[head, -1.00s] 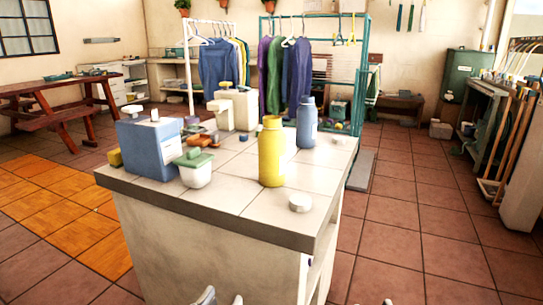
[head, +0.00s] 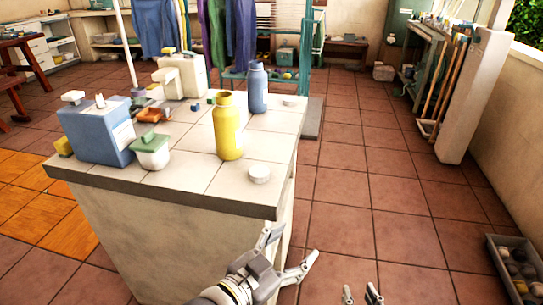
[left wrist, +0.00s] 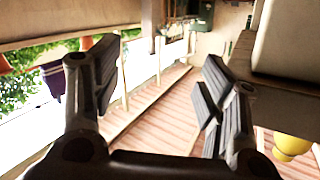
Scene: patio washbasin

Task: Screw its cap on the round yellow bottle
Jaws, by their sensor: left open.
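The round yellow bottle (head: 228,132) stands upright on the tiled counter, its neck bare. A round white cap (head: 259,174) lies on the counter in front of it, near the front right corner. Another white disc (head: 290,101) lies further back, beside the blue bottle; which one belongs to the yellow bottle I cannot tell. My left gripper (head: 290,249) is open and empty in front of the counter's right corner, apart from cap and bottle. Its spread fingers (left wrist: 158,92) show in the left wrist view. My right gripper (head: 361,293) shows only its separated fingertips at the bottom edge.
On the counter (head: 190,180) stand a blue bottle (head: 258,88), a blue canister (head: 97,132), a green-lidded white jar (head: 150,151) and a cream dispenser (head: 183,76). A crate (head: 512,265) stands on the floor at right. The floor between is clear.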

